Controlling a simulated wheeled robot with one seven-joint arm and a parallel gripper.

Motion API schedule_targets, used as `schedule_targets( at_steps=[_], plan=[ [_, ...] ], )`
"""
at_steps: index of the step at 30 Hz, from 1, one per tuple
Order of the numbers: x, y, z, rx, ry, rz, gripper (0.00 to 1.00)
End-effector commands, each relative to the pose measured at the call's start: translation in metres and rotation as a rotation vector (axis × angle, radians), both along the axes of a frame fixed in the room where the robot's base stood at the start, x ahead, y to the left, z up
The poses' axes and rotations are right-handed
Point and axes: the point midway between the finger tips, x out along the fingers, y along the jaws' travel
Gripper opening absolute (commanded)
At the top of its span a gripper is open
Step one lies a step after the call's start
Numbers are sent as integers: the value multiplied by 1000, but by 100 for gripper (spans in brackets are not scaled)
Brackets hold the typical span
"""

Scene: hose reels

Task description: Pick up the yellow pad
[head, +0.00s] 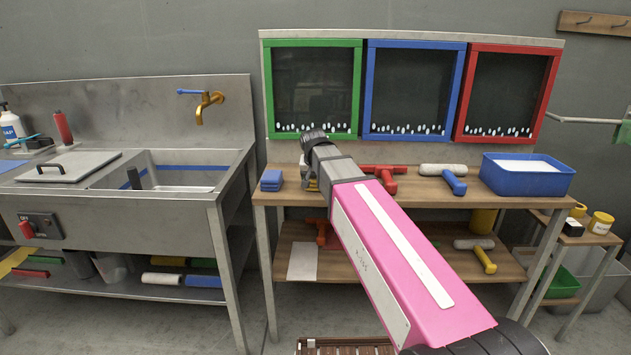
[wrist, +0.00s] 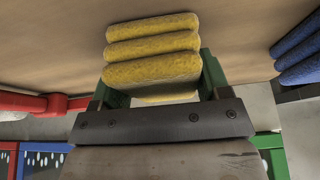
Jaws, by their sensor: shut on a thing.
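The yellow pad (wrist: 152,48) shows in the wrist view as several thick, ribbed layers with rounded edges. It sits between the green fingers of my gripper (wrist: 154,88), which is shut on it. In the head view my arm hides most of the pad and the gripper; a small bit of yellow (head: 312,185) shows beside the arm on the wooden bench top. I cannot tell whether the pad touches the bench or is lifted off it.
A blue pad stack (head: 271,180) lies left of my gripper on the bench (head: 420,193). A red tool (head: 384,174), a white-and-blue roller (head: 444,174) and a blue tub (head: 527,180) stand to the right. Framed boards (head: 416,95) rise behind. A sink (head: 178,176) is at left.

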Motion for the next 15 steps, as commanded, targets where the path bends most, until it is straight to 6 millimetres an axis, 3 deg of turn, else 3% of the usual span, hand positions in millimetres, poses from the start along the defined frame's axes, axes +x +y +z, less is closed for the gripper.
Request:
schedule_targets(
  at_steps=[8,14,15],
  plan=[
    [1,0,14,0,-1,0,46],
    [1,0,43,1,-3,-1,46],
    [-10,6,47,1,-2,3,46]
  ],
)
